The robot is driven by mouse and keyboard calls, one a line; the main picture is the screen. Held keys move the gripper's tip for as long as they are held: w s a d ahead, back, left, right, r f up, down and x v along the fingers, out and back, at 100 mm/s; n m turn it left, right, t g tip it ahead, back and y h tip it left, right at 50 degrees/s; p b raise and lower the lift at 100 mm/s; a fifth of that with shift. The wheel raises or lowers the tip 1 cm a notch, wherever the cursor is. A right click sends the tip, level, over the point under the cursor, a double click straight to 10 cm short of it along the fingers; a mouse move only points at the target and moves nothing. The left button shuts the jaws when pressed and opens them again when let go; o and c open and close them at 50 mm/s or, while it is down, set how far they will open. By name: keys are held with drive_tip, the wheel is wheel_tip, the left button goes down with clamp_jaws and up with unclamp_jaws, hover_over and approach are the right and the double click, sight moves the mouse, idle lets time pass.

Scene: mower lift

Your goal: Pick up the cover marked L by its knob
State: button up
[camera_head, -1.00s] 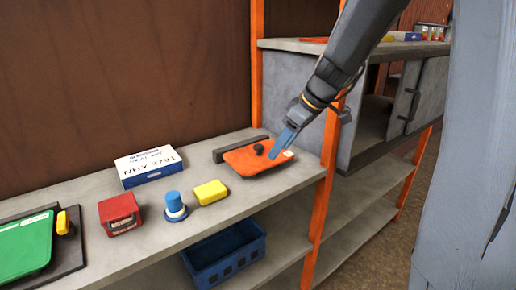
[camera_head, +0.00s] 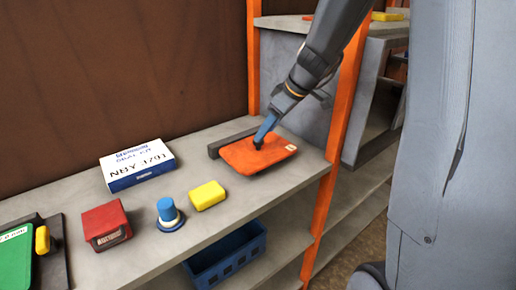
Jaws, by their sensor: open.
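An orange-red cover (camera_head: 243,158) lies flat on the grey shelf, with a small white label near its right edge; the mark on it is too small to read. Its dark knob (camera_head: 258,146) stands near the middle of the cover. My gripper (camera_head: 261,139) has blue fingers pointing down at the knob from above. The fingertips overlap the knob in the picture, and I cannot tell whether they touch it. The gripper is open. The fingers partly hide the knob.
A dark bar (camera_head: 230,143) lies behind the cover. A yellow block (camera_head: 207,195), blue knob-shaped piece (camera_head: 168,214), red box (camera_head: 105,224), white-and-blue box (camera_head: 138,166) and green cover (camera_head: 14,257) stand to the left. An orange post (camera_head: 336,150) rises at the right; a blue crate (camera_head: 230,258) sits below.

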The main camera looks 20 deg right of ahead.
sight(258, 146)
drive_tip(key=shift+p+x, duration=0.7)
drive_tip(key=shift+x, duration=1.3)
clamp_jaws()
drive_tip(key=shift+w+r, duration=0.1)
